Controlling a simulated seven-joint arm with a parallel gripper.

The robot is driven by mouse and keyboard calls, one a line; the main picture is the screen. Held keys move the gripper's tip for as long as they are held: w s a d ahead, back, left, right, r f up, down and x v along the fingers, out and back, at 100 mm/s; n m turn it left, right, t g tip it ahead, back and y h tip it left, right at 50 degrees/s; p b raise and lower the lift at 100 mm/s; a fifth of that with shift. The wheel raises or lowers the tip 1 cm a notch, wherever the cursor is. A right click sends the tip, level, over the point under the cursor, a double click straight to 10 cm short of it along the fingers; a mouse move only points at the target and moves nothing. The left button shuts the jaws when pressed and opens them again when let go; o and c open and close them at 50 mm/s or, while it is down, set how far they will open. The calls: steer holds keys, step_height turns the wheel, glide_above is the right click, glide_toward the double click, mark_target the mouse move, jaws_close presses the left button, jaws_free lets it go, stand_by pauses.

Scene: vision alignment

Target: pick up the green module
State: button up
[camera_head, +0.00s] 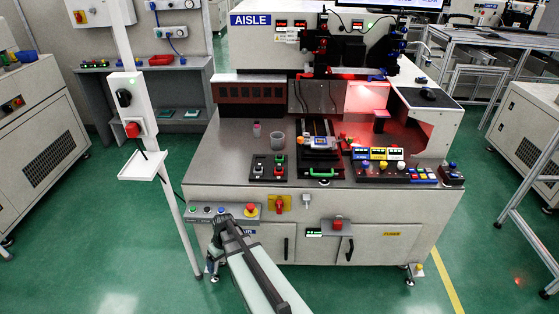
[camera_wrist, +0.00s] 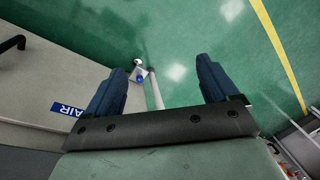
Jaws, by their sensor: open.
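A small green part (camera_head: 321,173) shows on the worktop of the machine in the head view, at the front end of a dark stage (camera_head: 318,150). It is too small to tell whether it is a loose module or a handle. My gripper (camera_head: 226,222) is in front of the machine's front edge, below and left of the green part and well apart from it. No green module shows in the wrist view.
A grey cup (camera_head: 277,141), a small button box (camera_head: 268,167) and a control panel (camera_head: 392,167) stand on the worktop. A front button strip (camera_head: 222,212) lies by my gripper. A white post (camera_head: 180,215) stands left. Small green items (camera_head: 166,114) lie on the left bench.

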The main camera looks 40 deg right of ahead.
steer(key=w+d+r+m+t+h, duration=0.1)
steer(key=w+d+r+t, duration=0.1)
steer(key=w+d+r, duration=0.75)
steer(key=w+d+r+m+t, duration=0.1)
steer(key=w+d+r+t, duration=0.1)
steer(key=w+d+r, duration=0.75)
steer(key=s+d+r+m+g, duration=0.1)
steer(key=d+r+m, duration=0.45)
steer(key=d, duration=0.45)
steer(key=s+d+r+m+g, duration=0.15)
steer(key=d+r+m, duration=0.35)
steer(key=d, duration=0.5)
steer(key=d+r+m+g, duration=0.25)
steer(key=d+m, duration=0.35)
steer(key=d, duration=0.3)
glide_above(280, 155)
steer(key=shift+t, duration=0.3)
steer(key=f, duration=0.7)
steer(key=shift+w+d+f, duration=0.3)
steer(key=shift+d, duration=0.1)
steer(key=shift+s+a+f, duration=0.1)
steer(key=shift+a+f, duration=0.05)
steer(key=shift+f, duration=0.7)
steer(key=shift+s+a+f, duration=0.15)
steer(key=shift+a+f, duration=0.05)
steer(key=shift+f, duration=0.7)
steer(key=shift+s+a+f, duration=0.1)
steer(key=shift+a+f, duration=0.05)
steer(key=shift+f, duration=0.7)
steer(key=shift+c, duration=0.4)
